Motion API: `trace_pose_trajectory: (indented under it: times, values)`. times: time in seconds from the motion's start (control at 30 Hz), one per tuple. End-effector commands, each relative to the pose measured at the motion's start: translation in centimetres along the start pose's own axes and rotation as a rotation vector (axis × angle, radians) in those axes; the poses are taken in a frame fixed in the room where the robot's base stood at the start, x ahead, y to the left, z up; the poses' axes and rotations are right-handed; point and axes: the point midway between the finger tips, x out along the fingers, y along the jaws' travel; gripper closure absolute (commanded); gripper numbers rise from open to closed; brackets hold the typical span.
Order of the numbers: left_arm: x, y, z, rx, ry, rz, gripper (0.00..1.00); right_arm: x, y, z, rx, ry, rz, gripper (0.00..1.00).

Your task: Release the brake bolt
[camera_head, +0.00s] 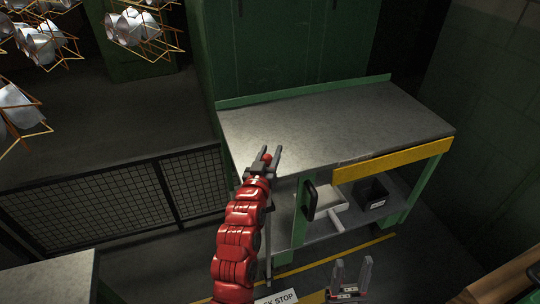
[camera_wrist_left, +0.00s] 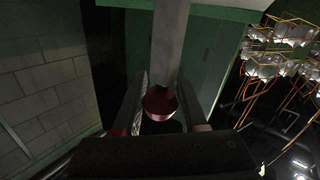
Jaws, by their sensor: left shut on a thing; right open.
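My left gripper (camera_head: 265,160) reaches in on the red arm and is shut on a red knob (camera_head: 267,158), in front of the workbench's left end. In the left wrist view the red knob (camera_wrist_left: 160,104) sits between the two fingers, at the end of a grey bar (camera_wrist_left: 170,42). A thin grey rod (camera_head: 268,240) stands below the gripper, partly hidden by the arm. I cannot tell for certain that the knob and bar are the brake bolt. My right gripper (camera_head: 350,276) is open and empty at the bottom, its fingers apart.
The grey-topped workbench (camera_head: 330,120) has a bare top, a yellow front edge and a shelf with a black bin (camera_head: 370,193). A black mesh fence (camera_head: 120,205) runs left. Wire hangers with metal pots (camera_head: 135,27) hang upper left. A partly hidden sign (camera_head: 278,298) reads "STOP".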

Motion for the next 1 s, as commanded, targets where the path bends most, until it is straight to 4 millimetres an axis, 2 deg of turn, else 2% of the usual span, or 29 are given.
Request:
trace_pose_trajectory:
  times: [0.07, 0.1, 0.23, 0.53, 0.67, 0.77, 1.0]
  values:
    - [0.0, 0.0, -0.7, -0.001, 0.014, 0.000, 1.00, 0.0, 0.0, 0.0, 0.000, 0.000, 0.000, 0.50]
    - [0.0, 0.0, -0.7, -0.001, 0.015, 0.000, 0.53, 0.0, 0.0, 0.0, 0.000, 0.000, 0.000, 0.50]
    - [0.0, 0.0, -0.6, -0.001, 0.013, 0.000, 0.30, 0.0, 0.0, 0.0, 0.000, 0.000, 0.000, 0.50]
    - [-0.1, 0.0, -0.4, 0.000, 0.010, 0.000, 0.29, 0.0, 0.0, 0.0, 0.000, 0.000, 0.000, 0.50]
    - [-0.8, 0.0, -0.4, -0.001, 0.013, 0.000, 0.29, -0.1, 0.0, 0.0, 0.000, 0.000, 0.000, 0.50]
    - [-2.1, 0.0, -0.2, -0.001, 0.011, 0.000, 0.29, -0.3, 0.0, 0.1, 0.000, 0.000, 0.000, 0.50]
    - [-7.3, 0.0, -0.2, 0.000, 0.011, 0.000, 0.29, -0.7, 0.0, 0.1, 0.000, 0.000, 0.000, 0.50]
